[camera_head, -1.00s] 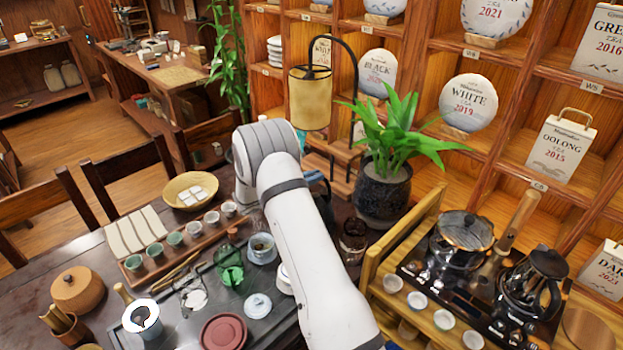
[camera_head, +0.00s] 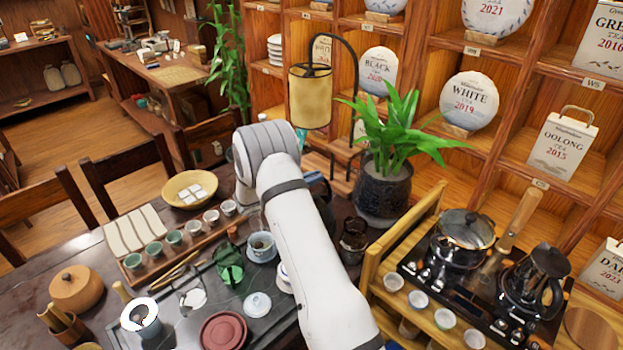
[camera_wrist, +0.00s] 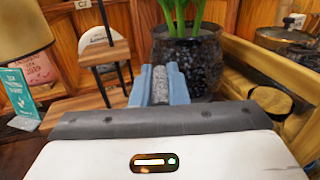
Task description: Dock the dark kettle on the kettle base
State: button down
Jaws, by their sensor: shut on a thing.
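My gripper (camera_wrist: 160,85) shows in the wrist view with its blue fingers shut on a narrow grey speckled piece (camera_wrist: 160,78), which looks like the handle of the dark kettle. The kettle's body is hidden below my gripper in that view. In the head view my white arm covers most of the area around the gripper. Only a dark blue-grey edge (camera_head: 319,187) shows behind the arm, and I cannot tell whether it is kettle or gripper. I cannot pick out the kettle base in either view.
A potted plant (camera_head: 383,190) stands close beyond my gripper, and a brown jar (camera_head: 354,238) stands right of my arm. A wooden stand at right holds a lidded glass pot (camera_head: 464,232) and a glass press pot (camera_head: 535,285).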

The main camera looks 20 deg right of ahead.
jog(key=c, duration=1.7)
grip_release()
jog(key=shift+r, duration=0.15)
jog(key=shift+f, duration=0.2)
jog(key=s+a+b, duration=0.1)
jog(key=a, duration=1)
jog(key=shift+r, duration=0.1)
jog(key=s+d+r+m+g+y, duration=0.1)
jog(key=s+r+m+g+y, duration=0.1)
jog(key=s+r+m+y, duration=0.45)
jog(key=s+d+r+m+g+y, duration=0.15)
jog(key=s+r, duration=0.25)
jog(key=s, duration=0.5)
jog(key=s+a+r+m+t+y, duration=0.1)
jog(key=s+a+m+t+y, duration=0.1)
jog(key=s+a+m+y, duration=0.3)
jog(key=s+a+r+m+t+y, duration=0.2)
jog(key=s+a+m+y, duration=0.3)
jog(key=s, duration=0.9)
jog(key=shift+a+r+m+t, duration=0.25)
jog(key=shift+a+m+t, duration=0.1)
jog(key=shift+m+t, duration=0.2)
